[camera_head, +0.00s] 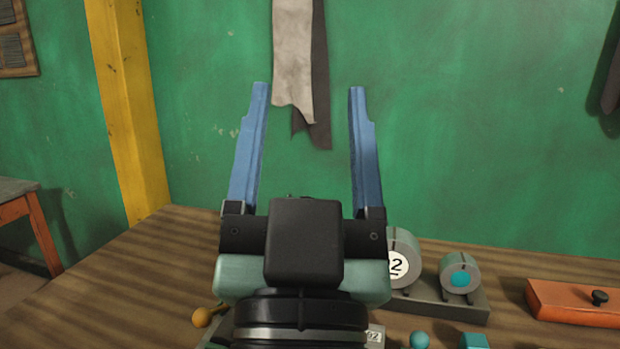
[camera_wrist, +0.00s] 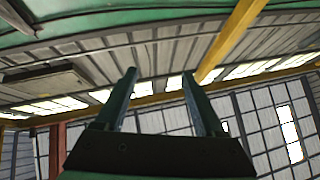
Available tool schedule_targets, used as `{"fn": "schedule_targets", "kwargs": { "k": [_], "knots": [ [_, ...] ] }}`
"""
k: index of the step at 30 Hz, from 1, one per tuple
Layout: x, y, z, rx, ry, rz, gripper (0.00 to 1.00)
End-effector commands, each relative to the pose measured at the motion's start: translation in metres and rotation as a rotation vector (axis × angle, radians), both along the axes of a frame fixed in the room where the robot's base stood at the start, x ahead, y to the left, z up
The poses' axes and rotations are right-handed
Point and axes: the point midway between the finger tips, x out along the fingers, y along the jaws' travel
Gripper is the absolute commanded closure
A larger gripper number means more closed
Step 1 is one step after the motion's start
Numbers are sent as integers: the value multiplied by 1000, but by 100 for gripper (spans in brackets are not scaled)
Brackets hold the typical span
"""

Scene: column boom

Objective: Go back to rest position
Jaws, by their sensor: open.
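My gripper (camera_head: 308,90) is in the middle of the head view, raised above the wooden table (camera_head: 120,275). Its two blue fingers point up and stand wide apart with nothing between them. Behind them are the green wall and a hanging cloth. In the wrist view my gripper (camera_wrist: 159,75) shows both fingers apart and empty, against the roof and windows. The gripper body hides part of the table and of the things on it.
A grey rack holds a cylinder marked with a 2 (camera_head: 402,258) and a teal-dotted cylinder (camera_head: 460,273). An orange box (camera_head: 572,302) with a black knob lies at right. An orange ball (camera_head: 203,317), a teal ball (camera_head: 419,340) and a teal block (camera_head: 474,342) are near the front. The table's left part is clear.

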Motion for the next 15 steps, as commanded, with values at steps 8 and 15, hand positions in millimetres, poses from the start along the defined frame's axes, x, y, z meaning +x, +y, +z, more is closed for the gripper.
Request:
{"fn": "schedule_targets", "kwargs": {
  "k": [8,15],
  "knots": [
    [-33,-1,95,-48,-159,-8,29],
    [-32,-1,148,-47,-156,-7,29]
  ]
}}
